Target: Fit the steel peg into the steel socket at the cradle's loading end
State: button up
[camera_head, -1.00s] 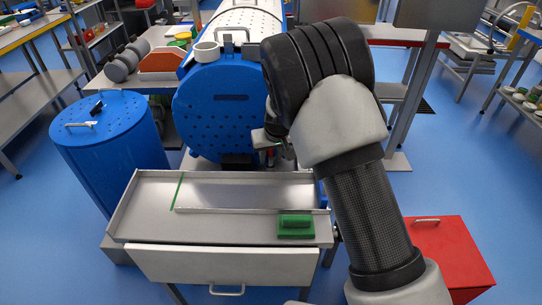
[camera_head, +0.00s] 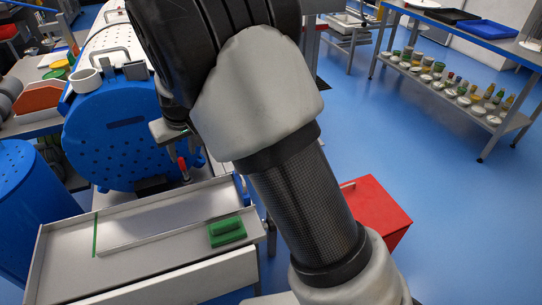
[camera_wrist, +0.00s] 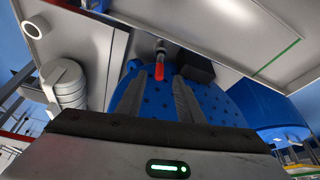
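A small steel pin with a red end (camera_wrist: 159,72) shows in the wrist view just beyond my fingertips. Its red part also shows in the head view (camera_head: 183,168) by the blue drum's lower front. I cannot tell whether this is the steel peg. My gripper (camera_wrist: 158,90) has its two fingers apart, with only the blue drum seen between them; it looks empty. In the head view my gripper (camera_head: 166,133) is partly hidden by my arm, in front of the drum's end. The steel socket cannot be made out. Most of the cradle is hidden under the blue perforated drum (camera_head: 120,135).
A grey tray table (camera_head: 70,262) with a green block (camera_head: 227,231) stands in front of the drum. A red cabinet (camera_head: 375,210) is to the right. A second blue drum (camera_head: 25,215) stands at the left. Floor at right is open before a shelf (camera_head: 465,105).

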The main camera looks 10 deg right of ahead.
jog(key=s+d+r+m, duration=0.3)
jog(key=s+d+r, duration=0.8)
jog(key=d+r, duration=0.4)
jog(key=s+d+r+m+h, duration=0.1)
jog(key=s+d, duration=0.4)
jog(key=s, duration=0.3)
jog(key=s+d+r+m+t+h, duration=0.1)
jog(key=s+d, duration=0.5)
jog(key=s, duration=0.3)
jog(key=shift+s+t, duration=0.3)
jog(key=shift+d, duration=0.1)
notch_tip(320, 180, up, 12)
jog(key=p, duration=1.1)
jog(key=shift+p, duration=0.35)
jog(key=shift+f, duration=0.1)
